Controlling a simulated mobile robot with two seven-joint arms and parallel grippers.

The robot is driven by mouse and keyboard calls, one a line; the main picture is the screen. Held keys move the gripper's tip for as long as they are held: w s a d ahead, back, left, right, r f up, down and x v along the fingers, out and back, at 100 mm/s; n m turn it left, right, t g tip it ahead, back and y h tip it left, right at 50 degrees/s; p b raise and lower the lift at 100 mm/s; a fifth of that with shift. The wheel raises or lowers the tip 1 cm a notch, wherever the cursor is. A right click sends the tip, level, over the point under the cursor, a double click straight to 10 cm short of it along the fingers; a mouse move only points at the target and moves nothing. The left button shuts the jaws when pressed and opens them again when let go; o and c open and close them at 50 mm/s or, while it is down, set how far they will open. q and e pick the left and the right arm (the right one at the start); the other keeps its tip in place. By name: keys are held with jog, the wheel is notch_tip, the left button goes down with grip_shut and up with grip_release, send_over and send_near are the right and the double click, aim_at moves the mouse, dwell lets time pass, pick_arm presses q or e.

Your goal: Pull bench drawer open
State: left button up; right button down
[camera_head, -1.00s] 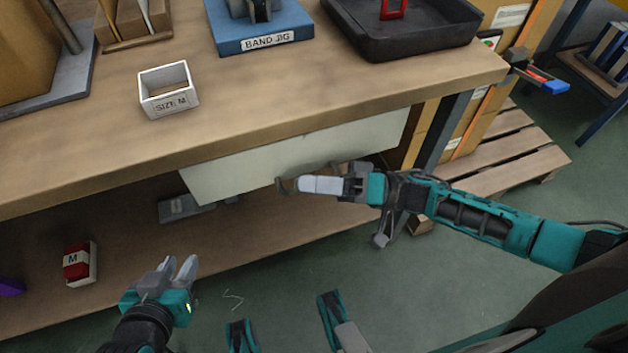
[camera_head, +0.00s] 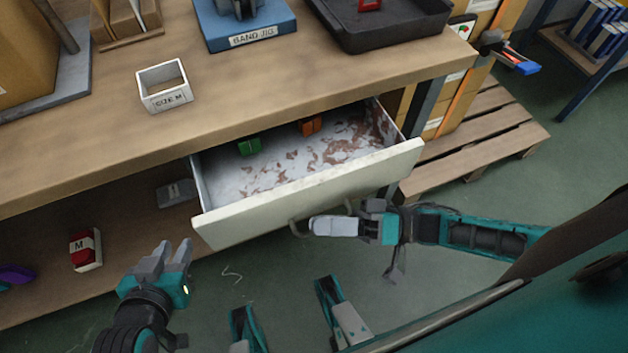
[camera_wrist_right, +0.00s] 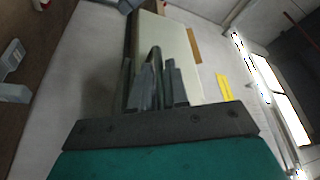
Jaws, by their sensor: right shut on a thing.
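The bench drawer (camera_head: 318,192) is pulled part way out from under the wooden bench top, and its light inside with brown patches shows. A green block (camera_head: 249,147) and an orange block (camera_head: 311,125) lie in it. My right gripper (camera_head: 318,227) is shut on the drawer handle (camera_head: 297,228) at the drawer's front face. In the right wrist view the gripper fingers (camera_wrist_right: 152,85) meet close to the pale drawer front (camera_wrist_right: 168,55). My left gripper (camera_head: 176,257) is open and empty, in front of the bench's lower shelf, left of the drawer.
On the bench top (camera_head: 240,100) stand a white SIZE M box (camera_head: 165,97), a blue band jig (camera_head: 250,32) and a black tray (camera_head: 385,40). A red-and-white M box (camera_head: 85,249) is on the lower shelf. A wooden pallet (camera_head: 480,145) lies right of the bench.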

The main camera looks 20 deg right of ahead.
jog(key=s+p, duration=0.2)
jog(key=s, duration=0.9)
jog(key=shift+s+d+p, duration=0.25)
jog(key=shift+d+p, duration=0.05)
jog(key=shift+p, duration=0.05)
jog(key=c, duration=1.5)
grip_release()
